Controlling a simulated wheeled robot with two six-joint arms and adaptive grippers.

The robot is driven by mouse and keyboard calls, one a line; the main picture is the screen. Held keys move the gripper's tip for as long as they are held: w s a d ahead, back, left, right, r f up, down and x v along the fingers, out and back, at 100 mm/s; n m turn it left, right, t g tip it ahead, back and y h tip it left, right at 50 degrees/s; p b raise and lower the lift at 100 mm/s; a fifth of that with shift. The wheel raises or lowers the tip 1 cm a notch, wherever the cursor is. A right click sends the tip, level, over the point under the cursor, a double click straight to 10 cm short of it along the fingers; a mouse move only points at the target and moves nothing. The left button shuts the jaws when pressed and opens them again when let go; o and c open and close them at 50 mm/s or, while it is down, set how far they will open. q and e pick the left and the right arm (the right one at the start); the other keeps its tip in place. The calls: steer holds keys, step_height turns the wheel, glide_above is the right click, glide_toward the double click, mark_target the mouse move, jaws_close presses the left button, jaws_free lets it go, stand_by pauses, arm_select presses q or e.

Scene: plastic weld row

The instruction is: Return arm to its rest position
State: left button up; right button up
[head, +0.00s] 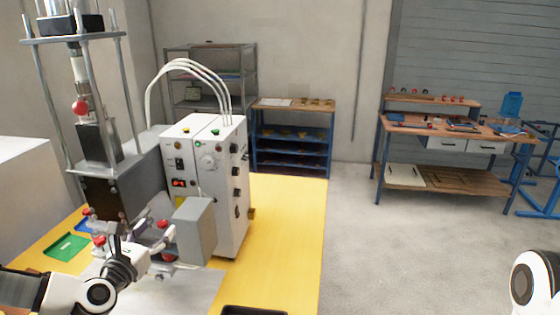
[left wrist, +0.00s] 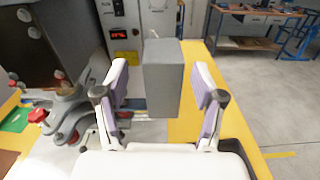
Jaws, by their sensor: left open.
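My left gripper (head: 145,248) is in front of the welding machine at the lower left of the head view. In the left wrist view its two pale, purple-padded fingers (left wrist: 162,88) are spread wide. A plain grey block (head: 195,231) stands just past the fingertips, in front of the white control box (head: 218,165). In the left wrist view the grey block (left wrist: 162,78) shows between the fingers, with a gap on each side; I cannot tell how deep it sits between them. My right gripper is out of view; only a white part of that arm shows at lower right.
The welding press (head: 115,190) with red knobs rises close to my left arm. A green tray (head: 66,246) lies on the yellow table (head: 287,235), whose right part is mostly clear. A dark tray (head: 252,311) sits at the near edge. Shelves and a workbench (head: 450,128) stand far behind.

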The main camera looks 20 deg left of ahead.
arm_select(q)
steer(key=s+d+f+m+g+h+b, duration=0.1)
steer(key=s+d+f+m+g+b, duration=0.1)
steer(key=f, duration=0.8)
steer(key=s+d+f+m+g+h+b, duration=0.1)
steer(key=s+d+f+m+g+b, duration=0.2)
steer(key=d+f+m, duration=0.3)
steer(key=s+d+f+m+g+h+b, duration=0.2)
steer(key=d+f, duration=0.6)
steer(key=f, duration=0.8)
steer(key=shift+s+m+g+b, duration=0.55)
steer(key=shift+s+m+g, duration=0.75)
steer(key=shift+g, duration=0.2)
steer(key=s+d+f+m+g+y+b, duration=0.1)
steer(key=s+f+m+g, duration=0.3)
steer(key=s+m, duration=0.5)
steer(key=s+d+f+m+g+y, duration=0.1)
steer(key=s+f+m, duration=0.5)
steer(key=m, duration=0.8)
steer(key=s+d+g, duration=0.1)
steer(key=s+g, duration=0.1)
steer(key=s, duration=0.1)
steer(key=shift+d+g+b, duration=0.4)
